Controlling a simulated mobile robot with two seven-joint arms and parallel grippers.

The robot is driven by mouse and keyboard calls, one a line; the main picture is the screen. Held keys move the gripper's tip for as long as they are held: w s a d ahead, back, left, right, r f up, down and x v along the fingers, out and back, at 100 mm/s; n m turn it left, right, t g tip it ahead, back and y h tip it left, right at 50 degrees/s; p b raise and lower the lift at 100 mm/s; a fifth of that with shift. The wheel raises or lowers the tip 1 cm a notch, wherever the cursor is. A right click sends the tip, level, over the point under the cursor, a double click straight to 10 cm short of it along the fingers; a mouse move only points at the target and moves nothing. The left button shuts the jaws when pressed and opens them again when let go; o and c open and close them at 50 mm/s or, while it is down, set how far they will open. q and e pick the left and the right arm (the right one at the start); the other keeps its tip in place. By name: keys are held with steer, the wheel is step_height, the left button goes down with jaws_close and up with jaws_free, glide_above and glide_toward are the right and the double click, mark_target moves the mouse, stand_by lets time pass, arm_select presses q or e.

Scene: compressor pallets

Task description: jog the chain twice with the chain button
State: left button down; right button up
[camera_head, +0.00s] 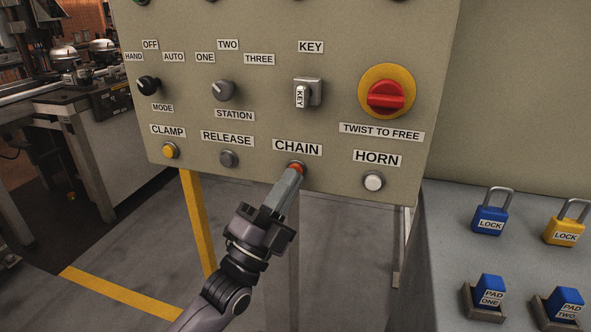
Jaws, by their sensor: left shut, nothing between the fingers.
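The chain button (297,165) is a small orange-red button under the CHAIN label (297,148) on the beige control panel (270,118). My left gripper (293,173) reaches up from the bottom of the picture. Its fingers are shut together and hold nothing. The fingertips are at the lower edge of the chain button and hide part of it. I cannot tell whether they touch it or press it in. My right gripper is not in view.
Near the chain button are the grey release button (228,158), the white horn button (373,181) and the yellow clamp button (170,150). A red emergency stop (386,95) sits at upper right. Padlocks (490,219) and pad blocks (488,291) stand on the grey bench (440,265).

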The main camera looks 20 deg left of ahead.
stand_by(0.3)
arm_select(q)
steer(key=shift+s+p, duration=0.55)
steer(key=shift+s, duration=0.35)
steer(key=s+p, duration=0.2)
steer(key=s, duration=0.4)
steer(key=shift+a, duration=0.15)
stand_by(0.5)
